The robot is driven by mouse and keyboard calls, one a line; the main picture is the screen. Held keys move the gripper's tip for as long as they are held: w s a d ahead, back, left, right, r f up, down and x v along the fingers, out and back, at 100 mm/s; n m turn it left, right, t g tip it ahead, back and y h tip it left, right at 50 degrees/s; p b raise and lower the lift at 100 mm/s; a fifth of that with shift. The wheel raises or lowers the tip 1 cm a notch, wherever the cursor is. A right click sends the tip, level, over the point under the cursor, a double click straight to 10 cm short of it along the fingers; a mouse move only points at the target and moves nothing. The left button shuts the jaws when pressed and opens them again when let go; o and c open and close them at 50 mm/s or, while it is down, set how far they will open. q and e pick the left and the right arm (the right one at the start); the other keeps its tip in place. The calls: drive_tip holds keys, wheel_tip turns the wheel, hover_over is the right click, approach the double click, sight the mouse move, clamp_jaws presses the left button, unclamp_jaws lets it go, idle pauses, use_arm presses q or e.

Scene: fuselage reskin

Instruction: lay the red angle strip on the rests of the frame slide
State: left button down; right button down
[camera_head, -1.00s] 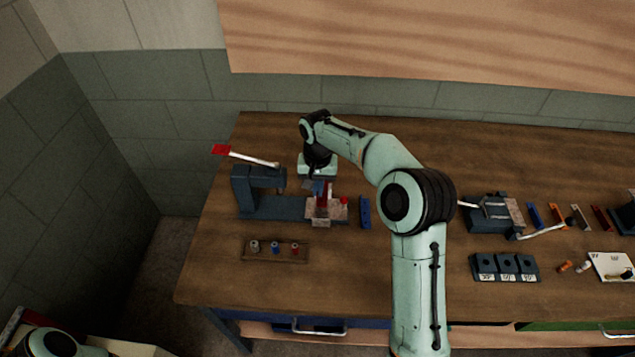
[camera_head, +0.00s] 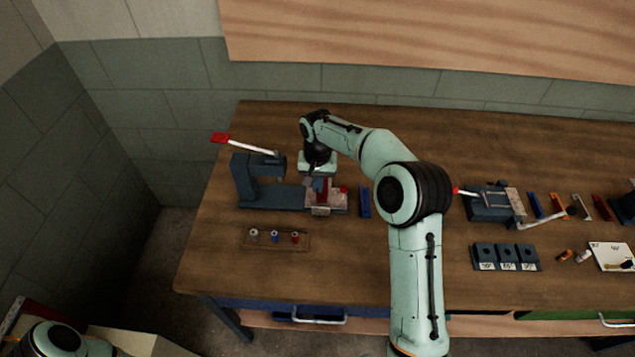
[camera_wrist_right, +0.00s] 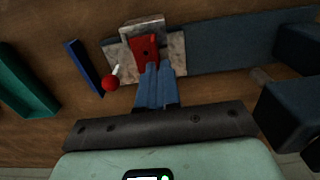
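The frame slide (camera_head: 338,201) is a pale, mottled metal block on a dark blue rail, with a red knob beside it. In the right wrist view the slide (camera_wrist_right: 176,52) shows with the rail running right. The red angle strip (camera_wrist_right: 145,47) lies over the slide and has a dark hole in its face; in the head view it is a small red patch (camera_head: 326,187). My right gripper (camera_wrist_right: 156,70) points down at the slide, its blue fingers close together at the strip's near end, apparently pinching it. Contact with the rests is hidden. My left gripper is out of view.
A blue press frame (camera_head: 243,182) with a red-tipped lever stands left of the slide. A blue bar (camera_head: 365,202) lies close on the right. A wooden tray (camera_head: 262,246) of small pegs lies in front. A clamp fixture (camera_head: 488,208), dark blocks and coloured strips stand farther right.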

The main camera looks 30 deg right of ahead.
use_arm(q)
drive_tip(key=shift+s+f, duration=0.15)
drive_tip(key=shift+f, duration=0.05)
use_arm(e)
drive_tip(key=shift+f, duration=0.7)
drive_tip(key=c, duration=1.3)
unclamp_jaws()
drive_tip(key=shift+o, duration=0.2)
